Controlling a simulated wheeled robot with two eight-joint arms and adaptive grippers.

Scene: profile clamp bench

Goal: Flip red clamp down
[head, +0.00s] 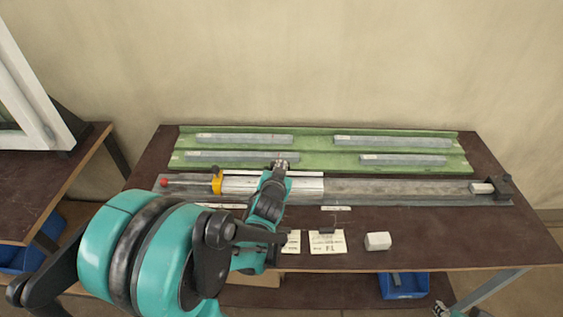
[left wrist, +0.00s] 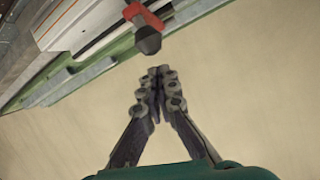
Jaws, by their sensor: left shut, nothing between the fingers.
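The red clamp (left wrist: 150,20) shows in the left wrist view at the top, with a black knob (left wrist: 148,40) on its end towards my fingers. In the head view I cannot make it out; my left arm covers part of the rail there. My left gripper (left wrist: 158,75) is shut and empty, its fingertips apart from the black knob in the picture. In the head view the left gripper (head: 281,165) is over the rail, near the green tray's front edge. Part of my right gripper (head: 442,310) shows at the bottom right edge, too small to read.
The long grey rail (head: 400,190) carries a yellow clamp (head: 217,183) and a red-ended rod (head: 165,182) at left, and an end stop (head: 501,186) at right. The green tray (head: 320,148) holds several grey bars.

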